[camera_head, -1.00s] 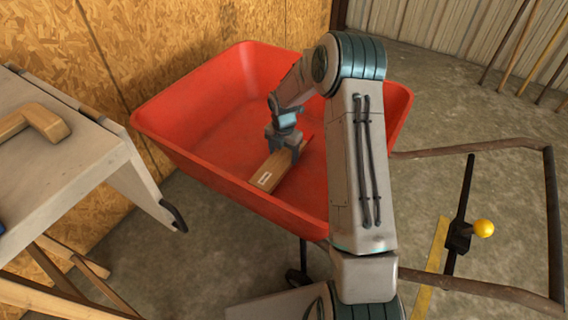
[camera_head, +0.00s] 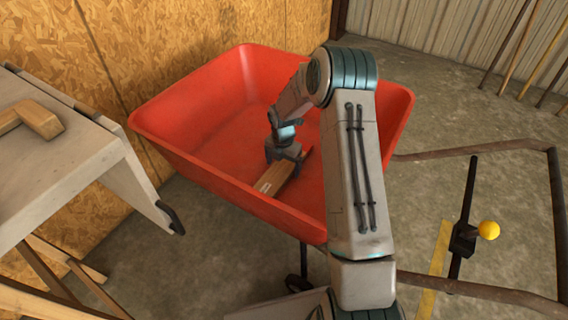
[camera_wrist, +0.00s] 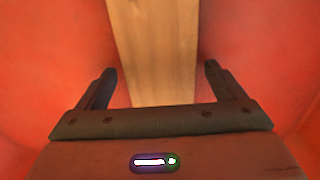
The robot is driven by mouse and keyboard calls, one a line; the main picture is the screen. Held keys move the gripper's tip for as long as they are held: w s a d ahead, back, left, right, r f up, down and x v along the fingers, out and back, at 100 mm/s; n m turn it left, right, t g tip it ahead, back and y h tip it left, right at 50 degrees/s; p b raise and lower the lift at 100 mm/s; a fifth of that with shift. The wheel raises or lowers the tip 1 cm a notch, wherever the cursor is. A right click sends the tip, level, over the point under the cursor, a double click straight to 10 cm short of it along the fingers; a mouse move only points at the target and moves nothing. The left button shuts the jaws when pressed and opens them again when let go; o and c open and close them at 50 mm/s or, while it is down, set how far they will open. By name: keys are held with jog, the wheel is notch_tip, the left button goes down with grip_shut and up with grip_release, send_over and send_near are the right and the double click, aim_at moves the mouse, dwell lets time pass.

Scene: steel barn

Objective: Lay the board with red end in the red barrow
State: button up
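My gripper (camera_head: 284,157) is low in the barrow, directly over the board. In the wrist view, my gripper's fingers (camera_wrist: 160,78) stand on either side of the board (camera_wrist: 155,45), with a gap showing on each side. The gripper is open.
A pale workbench (camera_head: 55,165) with a wooden piece (camera_head: 40,119) on it stands left of the barrow. A chipboard wall (camera_head: 150,45) is behind. The barrow's brown handles (camera_head: 470,148) reach out to the right. A yellow knob (camera_head: 489,230) on a black post stands there.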

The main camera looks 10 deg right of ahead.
aim_at(283, 166)
jog(key=s+r+m+p, duration=0.2)
jog(key=s+r+m, duration=0.1)
jog(key=r, duration=0.6)
jog(key=s+r+m+p, duration=0.2)
jog(key=r, duration=0.8)
jog(key=s+r+m, duration=0.3)
jog(key=s+m, duration=0.4)
jog(key=s, duration=0.1)
jog(key=s+a+r+m, duration=0.1)
jog(key=s+r+m, duration=0.2)
jog(key=s+m, duration=0.4)
jog(key=s+a+r+m+t, duration=0.1)
jog(key=s+r+m, duration=0.2)
jog(key=s+m, duration=0.4)
jog(key=s, duration=0.4)
jog(key=shift+s+r+m, duration=0.25)
jog(key=shift+m, duration=0.15)
